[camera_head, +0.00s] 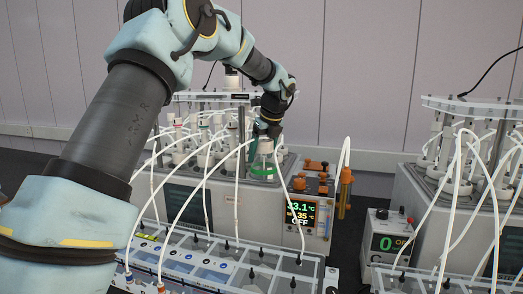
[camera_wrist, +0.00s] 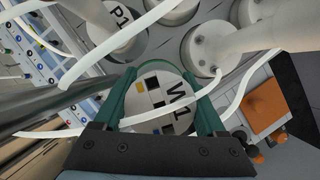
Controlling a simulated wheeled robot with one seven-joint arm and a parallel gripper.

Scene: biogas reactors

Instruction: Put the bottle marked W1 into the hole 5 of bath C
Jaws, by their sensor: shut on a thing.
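My gripper (camera_head: 270,128) is shut on the bottle marked W1 (camera_head: 264,160), over the front right part of the left bath (camera_head: 180,200). In the wrist view, the green fingers of my gripper (camera_wrist: 162,80) close around the pale round cap of W1 (camera_wrist: 162,92), which bears black and yellow squares. In the head view, the bottle looks clear and upright, with a green band low down. I cannot tell whether its base is in a hole or above the lid.
A bottle marked P1 (camera_wrist: 118,22) and other capped bottles stand close by. White tubes (camera_wrist: 255,95) cross near my fingers. A second bath (camera_head: 415,205) stands at the right. A rack with a clear top (camera_head: 230,260) is in front. Orange fittings (camera_head: 318,182) flank the left bath's display.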

